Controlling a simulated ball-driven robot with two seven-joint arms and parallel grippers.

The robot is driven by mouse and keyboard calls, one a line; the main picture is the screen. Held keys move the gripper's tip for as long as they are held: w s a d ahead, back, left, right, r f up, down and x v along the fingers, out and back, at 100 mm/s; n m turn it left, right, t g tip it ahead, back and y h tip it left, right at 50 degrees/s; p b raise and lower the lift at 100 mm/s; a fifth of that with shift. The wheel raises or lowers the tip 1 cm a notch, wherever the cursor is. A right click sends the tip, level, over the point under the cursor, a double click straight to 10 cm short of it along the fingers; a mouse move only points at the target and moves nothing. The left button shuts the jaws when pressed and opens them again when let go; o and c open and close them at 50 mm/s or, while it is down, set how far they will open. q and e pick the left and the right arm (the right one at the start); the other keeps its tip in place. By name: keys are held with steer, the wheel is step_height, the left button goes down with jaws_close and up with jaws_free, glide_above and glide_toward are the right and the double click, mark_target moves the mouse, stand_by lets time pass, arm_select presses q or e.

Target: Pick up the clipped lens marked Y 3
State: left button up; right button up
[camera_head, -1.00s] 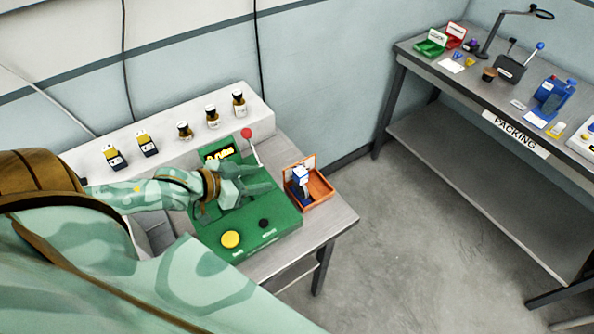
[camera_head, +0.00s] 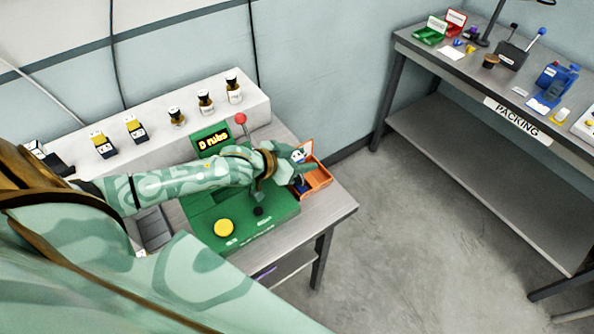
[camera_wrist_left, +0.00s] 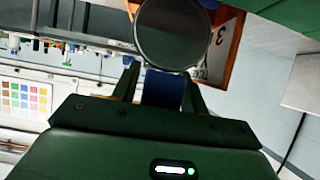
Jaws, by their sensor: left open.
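The clipped lens shows in the left wrist view as a dark round disc (camera_wrist_left: 173,36) on a blue clip. The blue part lies between my left gripper's fingers (camera_wrist_left: 162,86), which are open on either side of it; I cannot tell if they touch it. In the head view my left gripper (camera_head: 299,171) reaches over the green machine to the orange box (camera_head: 320,183), where the lens stands partly hidden behind the fingers. A white label with a 3 (camera_wrist_left: 222,36) shows beside the disc; its other marks are partly covered. My right gripper is not in view.
The green machine (camera_head: 240,222) has a yellow button (camera_head: 224,228), a red-knobbed lever (camera_head: 241,119) and a lit display. Several small bottles and modules stand on the white ledge (camera_head: 255,101) behind. The packing table (camera_head: 460,130) is apart at right, with open floor between.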

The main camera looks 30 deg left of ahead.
arm_select(q)
jaws_close()
